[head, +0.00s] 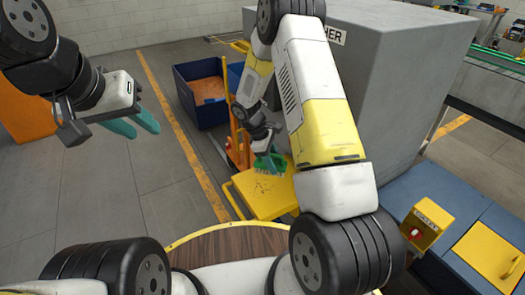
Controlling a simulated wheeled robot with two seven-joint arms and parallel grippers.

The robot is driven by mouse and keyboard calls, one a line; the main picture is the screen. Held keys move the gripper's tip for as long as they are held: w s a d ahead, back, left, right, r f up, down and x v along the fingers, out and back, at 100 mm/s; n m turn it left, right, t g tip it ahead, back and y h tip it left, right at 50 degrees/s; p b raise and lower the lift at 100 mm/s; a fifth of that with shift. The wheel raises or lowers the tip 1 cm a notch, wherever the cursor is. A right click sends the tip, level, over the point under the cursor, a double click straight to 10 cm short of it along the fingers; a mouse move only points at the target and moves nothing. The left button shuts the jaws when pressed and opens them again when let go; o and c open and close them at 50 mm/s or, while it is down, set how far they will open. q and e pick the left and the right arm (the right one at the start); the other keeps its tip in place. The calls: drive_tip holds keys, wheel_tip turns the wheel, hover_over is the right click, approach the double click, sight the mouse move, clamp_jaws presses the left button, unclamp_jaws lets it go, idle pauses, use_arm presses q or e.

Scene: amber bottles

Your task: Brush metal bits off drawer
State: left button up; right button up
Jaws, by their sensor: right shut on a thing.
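The yellow drawer (280,208) sticks out at the foot of the large grey machine, with small dark bits (262,188) on its top surface. My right gripper (268,152) is over the far part of the drawer, shut on a brush (270,166) with green bristles. The bristles are at or just above the drawer surface; contact is unclear. The gripper hides part of the brush's handle. My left gripper (142,125), with teal fingertips, is raised at the upper left, away from the drawer. It looks open and empty.
A blue bin (196,105) with orange inside stands beyond the drawer. An orange object (238,145) is beside the drawer's far end. The grey machine (400,100) blocks the right. A blue cabinet with a yellow switch box (427,222) is at lower right. Floor at left is clear.

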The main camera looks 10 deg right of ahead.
drive_tip(key=shift+s+d, duration=0.25)
drive_tip(key=shift+s, duration=0.05)
drive_tip(key=shift+f, duration=2.35)
